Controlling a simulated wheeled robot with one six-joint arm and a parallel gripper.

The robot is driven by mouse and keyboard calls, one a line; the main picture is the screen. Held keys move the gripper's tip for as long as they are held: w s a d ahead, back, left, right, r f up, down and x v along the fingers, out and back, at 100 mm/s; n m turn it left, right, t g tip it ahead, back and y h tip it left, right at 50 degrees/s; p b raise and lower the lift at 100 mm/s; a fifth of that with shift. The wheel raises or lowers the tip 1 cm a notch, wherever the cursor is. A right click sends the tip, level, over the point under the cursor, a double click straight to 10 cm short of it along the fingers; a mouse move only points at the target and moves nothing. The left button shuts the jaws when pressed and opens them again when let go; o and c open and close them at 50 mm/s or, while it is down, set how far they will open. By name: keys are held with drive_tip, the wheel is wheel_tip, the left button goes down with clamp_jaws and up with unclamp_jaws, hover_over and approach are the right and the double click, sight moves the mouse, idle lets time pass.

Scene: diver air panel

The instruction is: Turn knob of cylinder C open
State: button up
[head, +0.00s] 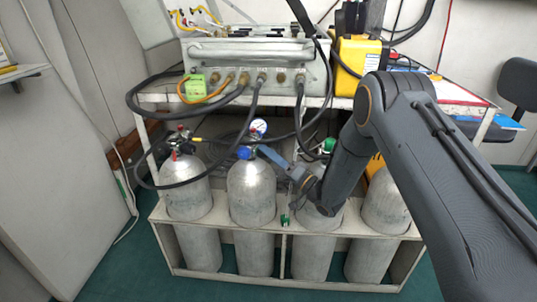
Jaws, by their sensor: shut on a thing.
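Several grey gas cylinders stand in a row in a white rack; I can read no letters on them. The second cylinder from the left (252,195) has a blue knob (243,153) and a round pressure gauge (258,127) at its top. My gripper (258,148) reaches in from the right to this valve and appears shut on the blue knob. The fingertips are small, and their exact contact is hard to see. The third cylinder (318,220) has a green knob (329,145) and is partly hidden behind my arm. The left cylinder (187,195) has a red-tipped valve (175,152).
A grey air panel (258,55) with several hose fittings sits on the table above. Black hoses hang in front of the cylinder tops. A yellow case (360,60) stands at the right of the panel. The white rack (280,285) surrounds the cylinders. Green floor lies open in front.

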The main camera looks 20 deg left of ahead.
drive_tip(key=o, duration=0.8)
drive_tip(key=shift+s, duration=0.1)
drive_tip(key=shift+c, duration=0.2)
wheel_tip(320, 180, up, 10)
drive_tip(key=shift+p, duration=0.35)
